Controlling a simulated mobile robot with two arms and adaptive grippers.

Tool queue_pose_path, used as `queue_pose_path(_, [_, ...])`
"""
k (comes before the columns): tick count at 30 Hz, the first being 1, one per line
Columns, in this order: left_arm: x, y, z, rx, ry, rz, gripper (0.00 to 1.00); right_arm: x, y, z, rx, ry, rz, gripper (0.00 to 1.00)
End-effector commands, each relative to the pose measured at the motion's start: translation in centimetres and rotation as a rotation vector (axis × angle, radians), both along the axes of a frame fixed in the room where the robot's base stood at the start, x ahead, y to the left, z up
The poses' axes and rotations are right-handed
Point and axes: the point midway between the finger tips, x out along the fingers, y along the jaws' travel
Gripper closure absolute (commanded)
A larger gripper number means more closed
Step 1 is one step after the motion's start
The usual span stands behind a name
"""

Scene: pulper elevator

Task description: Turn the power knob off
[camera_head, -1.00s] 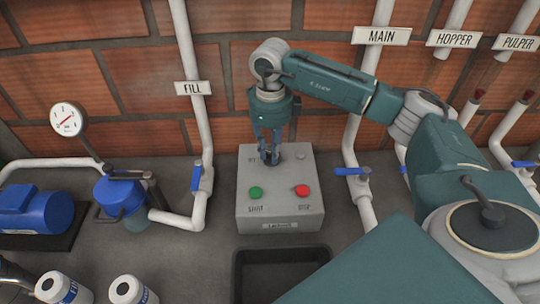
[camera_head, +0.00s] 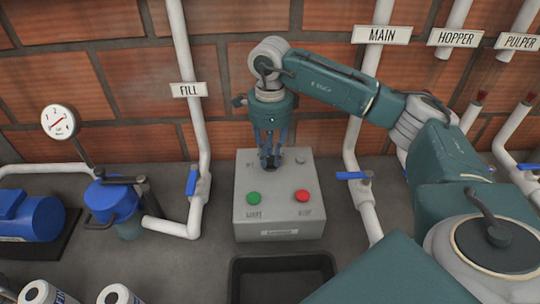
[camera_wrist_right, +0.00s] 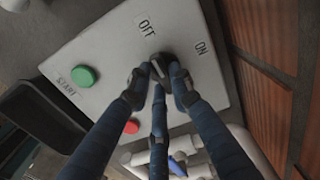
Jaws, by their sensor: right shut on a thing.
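The power knob (camera_wrist_right: 160,64) is a small dark knob on the grey control box (camera_head: 250,190), at its back edge in the head view. My left gripper is not in view.
A green START button (camera_head: 254,198) and a red button (camera_head: 302,196) are at the box's front. A dark tray (camera_head: 240,285) lies before it. Pipes with blue valve handles (camera_head: 192,181) stand on either side, close to a brick wall (camera_head: 130,80).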

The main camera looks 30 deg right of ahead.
Motion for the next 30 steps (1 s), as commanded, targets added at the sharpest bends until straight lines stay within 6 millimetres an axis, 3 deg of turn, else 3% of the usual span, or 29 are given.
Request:
queue_pose_path(10, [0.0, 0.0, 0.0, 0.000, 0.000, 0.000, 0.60, 0.2, -0.1, 0.3, -0.001, -0.008, 0.002, 1.00])
queue_pose_path(11, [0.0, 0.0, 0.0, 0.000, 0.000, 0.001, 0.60, 0.2, -0.1, 0.3, -0.001, -0.008, 0.002, 0.76])
queue_pose_path(13, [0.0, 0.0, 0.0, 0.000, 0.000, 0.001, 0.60, 0.2, -0.1, 0.3, -0.001, -0.008, 0.002, 0.62])
queue_pose_path(14, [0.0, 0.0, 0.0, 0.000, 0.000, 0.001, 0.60, 0.2, -0.1, 0.3, -0.001, -0.006, 0.002, 0.60])
queue_pose_path(23, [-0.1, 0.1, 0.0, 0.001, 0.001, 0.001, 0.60, 0.1, 0.0, 0.2, -0.001, -0.003, 0.002, 0.60])
queue_pose_path(30, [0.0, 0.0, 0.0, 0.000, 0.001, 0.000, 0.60, 0.2, 0.0, 3.5, 0.000, -0.007, 0.003, 0.60])
